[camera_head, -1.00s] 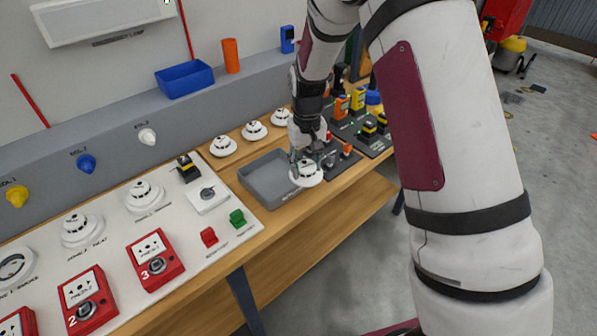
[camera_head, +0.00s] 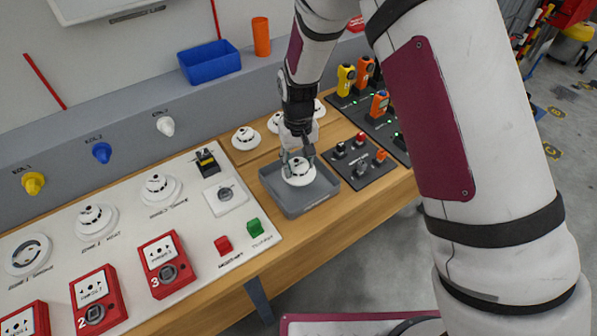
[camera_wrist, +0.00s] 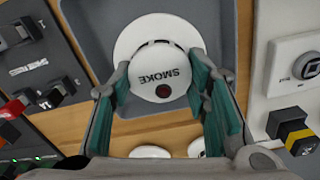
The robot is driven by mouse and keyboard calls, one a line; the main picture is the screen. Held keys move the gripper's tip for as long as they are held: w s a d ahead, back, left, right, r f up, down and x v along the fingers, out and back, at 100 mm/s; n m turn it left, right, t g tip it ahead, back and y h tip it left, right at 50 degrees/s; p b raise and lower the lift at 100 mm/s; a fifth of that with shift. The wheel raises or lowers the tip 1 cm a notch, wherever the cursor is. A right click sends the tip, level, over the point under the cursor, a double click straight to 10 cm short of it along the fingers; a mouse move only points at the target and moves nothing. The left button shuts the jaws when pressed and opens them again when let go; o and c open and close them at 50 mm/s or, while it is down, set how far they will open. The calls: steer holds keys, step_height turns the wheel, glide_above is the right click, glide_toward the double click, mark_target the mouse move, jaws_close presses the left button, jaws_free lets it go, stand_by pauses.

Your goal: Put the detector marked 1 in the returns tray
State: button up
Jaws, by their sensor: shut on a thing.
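My gripper (camera_head: 297,158) is shut on a white round smoke detector (camera_head: 298,173). In the wrist view the detector (camera_wrist: 162,72) sits between the teal finger pads, with the word SMOKE and a dark red spot on its cap; no number 1 can be read. The grey returns tray (camera_head: 308,210) is below it on the wooden bench. The detector is over the inside of the tray, within its rim as seen from the head; I cannot tell whether it touches the tray floor. In the wrist view the tray (camera_wrist: 222,35) surrounds much of the detector.
Other white detectors (camera_head: 245,138) stand in a row behind the tray. A dark board with small switches (camera_head: 360,162) is close at its right. The white panel (camera_head: 200,237) with red call points lies left. A blue bin (camera_head: 209,64) and orange cup (camera_head: 261,37) stand on the back ledge.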

mark_target(298, 173)
steer(key=shift+f, duration=2)
steer(key=shift+f, duration=0.1)
steer(key=o, duration=1.2)
